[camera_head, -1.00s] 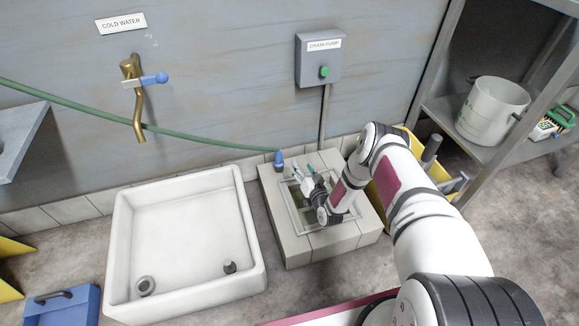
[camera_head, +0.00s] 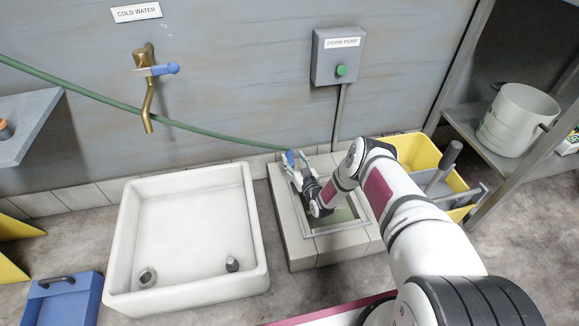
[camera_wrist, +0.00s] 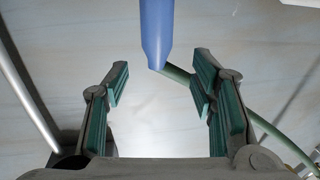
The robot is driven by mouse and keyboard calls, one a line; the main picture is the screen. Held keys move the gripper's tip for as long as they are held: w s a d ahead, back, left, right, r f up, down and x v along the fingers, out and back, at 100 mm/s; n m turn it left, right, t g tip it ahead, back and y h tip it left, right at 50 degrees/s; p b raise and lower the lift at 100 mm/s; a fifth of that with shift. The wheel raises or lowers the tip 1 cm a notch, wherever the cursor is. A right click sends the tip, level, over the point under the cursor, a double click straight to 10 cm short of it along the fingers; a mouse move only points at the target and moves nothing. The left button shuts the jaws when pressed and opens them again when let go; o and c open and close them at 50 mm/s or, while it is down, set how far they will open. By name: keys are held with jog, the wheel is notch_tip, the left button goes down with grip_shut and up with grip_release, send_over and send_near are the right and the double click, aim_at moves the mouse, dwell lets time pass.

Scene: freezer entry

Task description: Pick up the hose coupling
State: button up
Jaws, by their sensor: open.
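The blue hose coupling (camera_head: 290,157) is at the end of the green hose (camera_head: 215,132), by the back edge of the tiled drain block. My gripper (camera_head: 297,166) is open beside it, its fingers partly overlapping it in the head view. In the wrist view the blue coupling (camera_wrist: 157,32) hangs from the top edge, its narrow end pointing down. The two green-padded fingers of my gripper (camera_wrist: 160,84) stand apart, with the coupling's tip in line with the gap between them. The green hose (camera_wrist: 255,118) passes behind the right finger. Nothing is held.
The tiled block (camera_head: 300,250) has a square framed opening under my arm. A white sink (camera_head: 190,290) stands to its left, and a yellow bucket (camera_head: 415,150) to its right. The brass tap (camera_head: 147,95) and drain pump box (camera_head: 338,55) are on the wall.

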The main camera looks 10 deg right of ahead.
aim_at(291, 151)
jog(key=w+b, duration=0.2)
jog(key=w, duration=0.2)
jog(key=shift+w+a+b, duration=0.1)
jog(key=shift+a+b, duration=0.1)
jog(key=shift+b, duration=0.2)
jog(key=shift+w+a, duration=0.1)
jog(key=shift+w, duration=0.5)
jog(key=shift+r, duration=0.1)
jog(key=shift+c, duration=0.5)
grip_shut()
